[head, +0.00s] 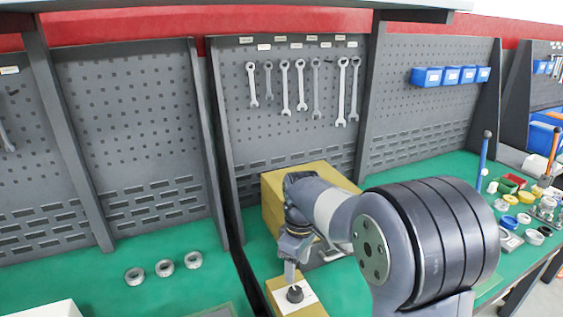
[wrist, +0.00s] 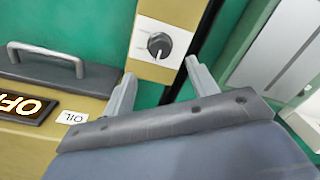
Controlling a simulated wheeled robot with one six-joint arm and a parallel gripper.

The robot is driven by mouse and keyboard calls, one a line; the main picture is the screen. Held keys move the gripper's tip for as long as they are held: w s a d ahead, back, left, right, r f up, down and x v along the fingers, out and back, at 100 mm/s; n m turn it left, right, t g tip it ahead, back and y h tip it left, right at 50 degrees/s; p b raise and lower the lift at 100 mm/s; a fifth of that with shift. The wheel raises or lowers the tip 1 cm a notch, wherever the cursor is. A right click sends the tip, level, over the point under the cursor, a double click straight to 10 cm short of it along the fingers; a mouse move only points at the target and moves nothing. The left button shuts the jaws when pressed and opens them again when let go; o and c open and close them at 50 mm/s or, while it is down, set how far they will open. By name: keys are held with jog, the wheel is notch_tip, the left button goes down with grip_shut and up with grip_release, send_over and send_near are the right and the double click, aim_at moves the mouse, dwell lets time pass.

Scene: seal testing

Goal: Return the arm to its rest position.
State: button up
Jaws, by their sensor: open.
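My gripper (head: 290,268) hangs from my arm just above a black knob (head: 295,294) on a white plate in the head view. The plate tops a small yellow block (head: 277,287). In the wrist view my gripper (wrist: 160,80) shows two grey fingers spread apart with nothing between them. The knob (wrist: 159,44) lies beyond the fingertips there, and I see no contact. My arm reaches forward and down over the green bench, and its large dark joint fills the right middle of the head view.
A larger yellow box (head: 272,196) stands behind my gripper. Three metal rings (head: 164,268) lie on the bench at left. Wrenches (head: 300,85) hang on the pegboard. Small parts crowd the right.

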aim_at(296, 290)
jog(key=f, duration=0.8)
jog(key=shift+s+a+f, duration=0.1)
jog(key=shift+s+f, duration=0.1)
jog(key=shift+f, duration=0.1)
jog(key=shift+r, duration=0.15)
